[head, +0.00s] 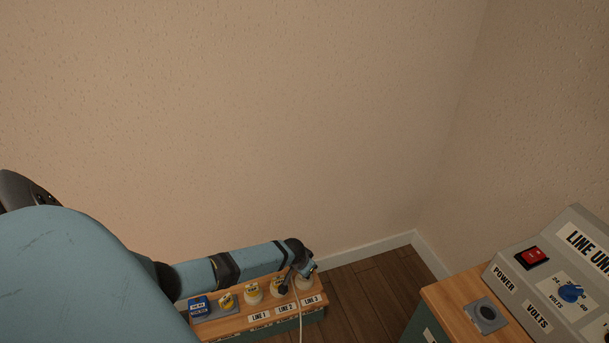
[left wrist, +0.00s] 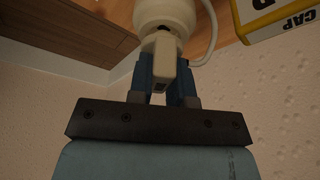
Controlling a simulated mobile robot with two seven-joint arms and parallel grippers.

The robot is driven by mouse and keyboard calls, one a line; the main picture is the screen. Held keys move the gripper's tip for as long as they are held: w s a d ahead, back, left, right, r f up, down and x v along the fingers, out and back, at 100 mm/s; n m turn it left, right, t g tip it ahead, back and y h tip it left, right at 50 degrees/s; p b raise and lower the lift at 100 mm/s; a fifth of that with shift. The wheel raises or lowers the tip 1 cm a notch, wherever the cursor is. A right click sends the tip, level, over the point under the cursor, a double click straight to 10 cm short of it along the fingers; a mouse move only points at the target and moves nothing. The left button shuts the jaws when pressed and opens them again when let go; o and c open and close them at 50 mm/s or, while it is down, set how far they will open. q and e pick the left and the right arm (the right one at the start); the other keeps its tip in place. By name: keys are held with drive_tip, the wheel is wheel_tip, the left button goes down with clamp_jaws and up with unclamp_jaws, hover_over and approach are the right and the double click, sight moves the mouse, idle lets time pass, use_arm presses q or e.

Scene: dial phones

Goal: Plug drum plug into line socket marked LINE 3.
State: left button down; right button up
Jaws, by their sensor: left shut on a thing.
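My left gripper (head: 307,269) is over the LINE 3 end of the wooden socket board. In the left wrist view its blue fingers (left wrist: 166,72) are shut on a cream plug (left wrist: 160,56). Directly beyond the plug is a round cream body (left wrist: 166,13), seemingly the LINE 3 socket; the two look touching or nearly so. I cannot tell whether the plug is seated. A white cord (head: 300,318) hangs down in front of the board. The LINE 3 label (head: 312,300) shows below the gripper, which partly hides the socket. My right gripper is out of view.
A blue box (head: 199,306) sits at the board's left. A grey line unit (head: 545,300) stands on the right cabinet.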

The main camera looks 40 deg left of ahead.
use_arm(q)
drive_tip(key=shift+f, duration=0.25)
drive_tip(key=shift+f, duration=0.1)
drive_tip(key=c, duration=1)
unclamp_jaws()
drive_tip(key=c, duration=0.3)
